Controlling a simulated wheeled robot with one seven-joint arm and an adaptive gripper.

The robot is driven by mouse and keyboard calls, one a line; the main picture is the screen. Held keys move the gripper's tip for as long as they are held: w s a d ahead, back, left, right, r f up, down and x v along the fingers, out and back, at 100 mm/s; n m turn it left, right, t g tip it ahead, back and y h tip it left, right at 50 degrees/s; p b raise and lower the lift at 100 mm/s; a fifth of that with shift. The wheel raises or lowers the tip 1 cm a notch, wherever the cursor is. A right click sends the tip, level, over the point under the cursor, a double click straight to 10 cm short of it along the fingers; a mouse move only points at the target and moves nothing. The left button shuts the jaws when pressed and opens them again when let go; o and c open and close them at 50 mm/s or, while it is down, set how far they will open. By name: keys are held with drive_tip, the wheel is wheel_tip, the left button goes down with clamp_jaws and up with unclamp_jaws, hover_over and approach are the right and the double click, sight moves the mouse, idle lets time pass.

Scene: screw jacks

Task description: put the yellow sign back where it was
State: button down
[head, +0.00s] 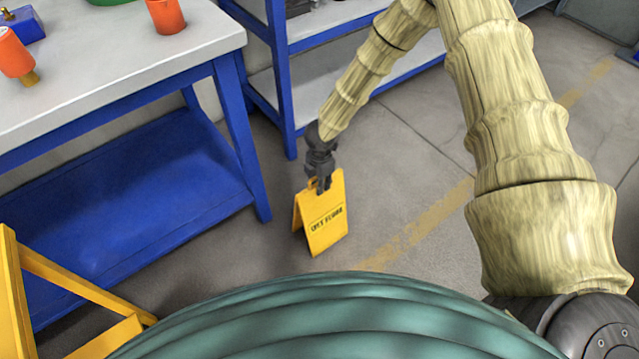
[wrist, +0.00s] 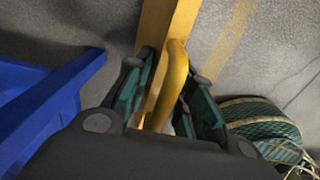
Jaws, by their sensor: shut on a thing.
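The yellow sign (head: 325,222) is a folding A-shaped floor sign with dark lettering on its front panel. It is upright in the head view, close to the grey floor beside the blue table leg; I cannot tell if its feet touch the floor. My gripper (head: 323,184) comes down on its top edge and is shut on it. In the wrist view the gripper's fingers (wrist: 165,105) stand on both sides of the sign's yellow top handle (wrist: 175,75). The fingers hide part of the sign's top.
A workbench (head: 120,75) with blue legs and a blue lower shelf (head: 120,225) stands at the left, with orange items on top. A blue shelf rack (head: 290,95) stands behind. A yellow frame (head: 70,285) is at lower left. Floor (head: 420,160) to the right is clear, with a faded yellow line.

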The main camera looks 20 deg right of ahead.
drive_tip(key=c, duration=1.2)
unclamp_jaws()
drive_tip(key=shift+c, duration=0.2)
